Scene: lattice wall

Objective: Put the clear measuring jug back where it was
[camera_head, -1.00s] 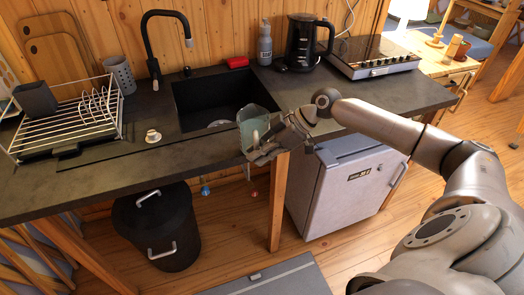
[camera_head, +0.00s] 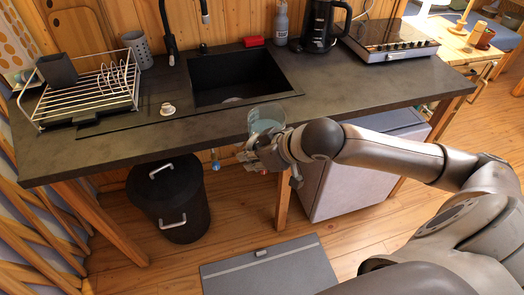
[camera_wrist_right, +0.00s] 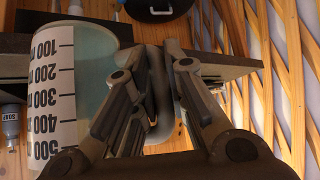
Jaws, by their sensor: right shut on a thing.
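In the right wrist view the jug (camera_wrist_right: 101,62) fills the left side, with a white scale strip of black numbers. My right gripper (camera_head: 262,148) is shut on the jug's handle (camera_wrist_right: 160,92), which sits between the fingers. The fingers hide the lower part of the jug in the head view. My left gripper is not in view.
The dark counter (camera_head: 345,100) has clear room right of the sink (camera_head: 238,78). A small white cup (camera_head: 168,108) and a dish rack (camera_head: 85,90) stand to the left. A black bin (camera_head: 170,205), a small fridge (camera_head: 355,180) and a grey case (camera_head: 270,270) are below.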

